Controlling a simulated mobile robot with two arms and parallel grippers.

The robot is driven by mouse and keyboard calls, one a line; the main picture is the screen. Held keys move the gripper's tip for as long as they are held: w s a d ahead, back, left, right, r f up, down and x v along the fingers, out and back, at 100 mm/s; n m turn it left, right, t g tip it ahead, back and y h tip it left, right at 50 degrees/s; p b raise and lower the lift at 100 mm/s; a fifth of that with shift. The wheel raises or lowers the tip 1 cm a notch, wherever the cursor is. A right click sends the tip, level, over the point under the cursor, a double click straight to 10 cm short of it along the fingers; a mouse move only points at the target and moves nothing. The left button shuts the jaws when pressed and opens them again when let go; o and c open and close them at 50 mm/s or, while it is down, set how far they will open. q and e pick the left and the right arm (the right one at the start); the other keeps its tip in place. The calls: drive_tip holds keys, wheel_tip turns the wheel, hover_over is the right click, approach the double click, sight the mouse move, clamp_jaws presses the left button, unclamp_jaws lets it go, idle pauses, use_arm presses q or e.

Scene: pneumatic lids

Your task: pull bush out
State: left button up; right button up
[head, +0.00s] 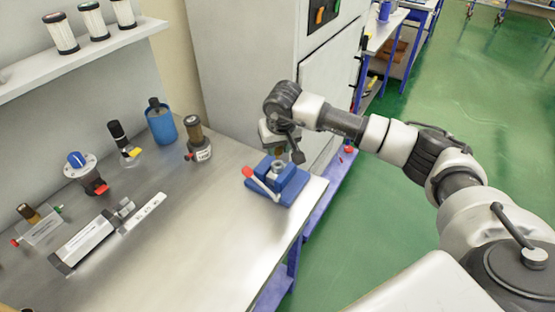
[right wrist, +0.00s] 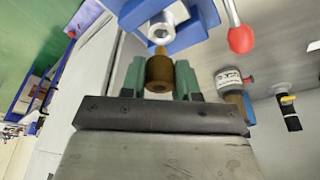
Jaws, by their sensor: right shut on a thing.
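A brass-brown bush (right wrist: 159,74) is between the green fingers of my right gripper (right wrist: 160,78), which is shut on it. In the head view my right gripper (head: 281,152) is just above a blue vise (head: 288,190) at the table's right end. The vise holds a grey metal ring-shaped part (head: 277,168), which also shows in the right wrist view (right wrist: 156,29). A narrower brass end of the bush points at this part. I cannot tell whether they touch. The vise has a handle with a red knob (right wrist: 241,39). My left gripper is not in view.
On the metal table (head: 190,245) stand a brown-topped cylinder (head: 198,140), a blue container (head: 161,125), a black fitting (head: 120,135) and a flanged part with a blue cap (head: 80,165). A linear actuator (head: 85,243) lies in front. A grey cabinet (head: 240,70) stands behind the vise.

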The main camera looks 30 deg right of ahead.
drive_tip(key=shift+r+p, duration=0.85)
drive_tip(key=shift+r, duration=1.15)
drive_tip(key=shift+a, duration=0.1)
